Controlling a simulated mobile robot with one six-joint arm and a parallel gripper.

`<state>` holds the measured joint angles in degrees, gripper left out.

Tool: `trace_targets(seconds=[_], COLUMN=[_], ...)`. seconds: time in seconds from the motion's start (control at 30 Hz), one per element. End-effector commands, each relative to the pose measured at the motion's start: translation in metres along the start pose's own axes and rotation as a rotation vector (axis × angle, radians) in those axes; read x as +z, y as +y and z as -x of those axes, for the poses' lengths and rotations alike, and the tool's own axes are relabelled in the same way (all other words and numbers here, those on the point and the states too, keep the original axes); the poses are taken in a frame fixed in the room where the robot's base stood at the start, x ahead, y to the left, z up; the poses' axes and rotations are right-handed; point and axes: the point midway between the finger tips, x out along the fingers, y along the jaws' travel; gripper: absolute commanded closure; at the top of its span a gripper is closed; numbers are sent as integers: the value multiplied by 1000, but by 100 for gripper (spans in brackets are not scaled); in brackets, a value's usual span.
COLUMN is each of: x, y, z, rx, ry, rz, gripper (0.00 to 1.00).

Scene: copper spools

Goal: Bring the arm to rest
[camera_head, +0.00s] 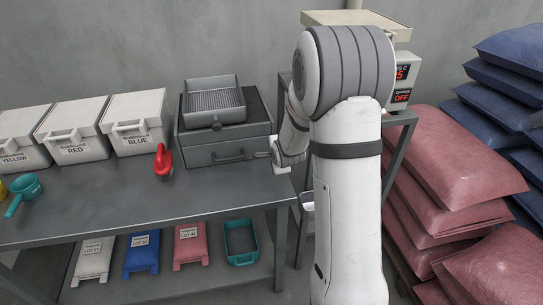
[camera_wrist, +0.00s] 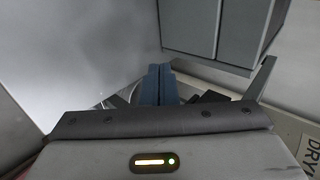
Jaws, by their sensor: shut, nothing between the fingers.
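My white arm (camera_head: 346,190) stands folded at the right of the workbench, with its grey elbow high in the head view. Its wrist part (camera_head: 287,145) hangs beside the right end of the bench, close to the grey drawer unit. My gripper (camera_wrist: 158,72) shows in the wrist view, with its two blue fingers together and nothing between them. In the head view I cannot make out the fingers.
The bench (camera_head: 120,195) holds white lidded bins (camera_head: 138,122), a red scoop (camera_head: 163,162), a teal scoop (camera_head: 25,190) and the drawer unit (camera_head: 222,146) with a metal tray (camera_head: 214,98) on top. A machine with a red display (camera_head: 401,80) and stacked pink sacks (camera_head: 455,160) stand right.

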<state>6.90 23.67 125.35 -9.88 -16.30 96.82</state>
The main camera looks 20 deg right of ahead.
Motion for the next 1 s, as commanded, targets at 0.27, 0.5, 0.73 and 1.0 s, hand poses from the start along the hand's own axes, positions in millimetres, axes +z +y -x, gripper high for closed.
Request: trace_targets(seconds=[0.27,0.5,0.73,1.0], x=[0,0,2,14], y=[0,1,1,24], z=[47,60,83,183], rx=[0,3,45,251], ry=[1,0,10,-45], rz=[0,0,128,687], gripper=[100,100,100,100])
